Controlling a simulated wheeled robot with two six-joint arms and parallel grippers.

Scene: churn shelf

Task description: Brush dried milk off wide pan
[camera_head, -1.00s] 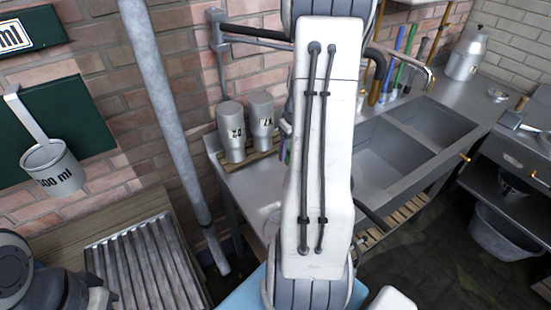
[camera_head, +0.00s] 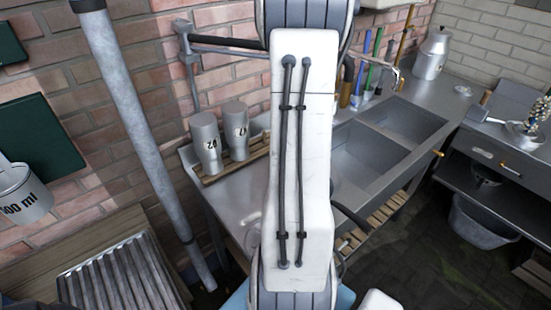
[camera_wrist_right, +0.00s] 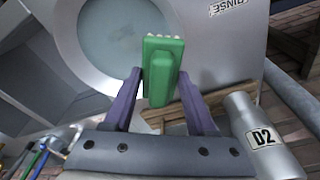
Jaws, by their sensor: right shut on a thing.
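My right gripper (camera_wrist_right: 159,76), with purple fingers, is shut on a green brush (camera_wrist_right: 164,62) in the right wrist view. The brush's pale bristle tips show at its upper end. Beyond it is a wide round pan (camera_wrist_right: 66,38) with a grey rim and a pale, bluish inside. The brush overlaps the pan's lower right rim in the picture; I cannot tell if they touch. In the head view my white arm covers the middle, and brush, pan and both grippers are hidden or out of frame.
Two grey bottles (camera_head: 206,140) stand on a wooden rack; the one marked D2 (camera_wrist_right: 262,136) shows beside my right gripper. A double sink (camera_head: 408,118), upright tools and a metal can (camera_head: 431,54) are to the right. A grey pipe (camera_head: 135,110) stands at left.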

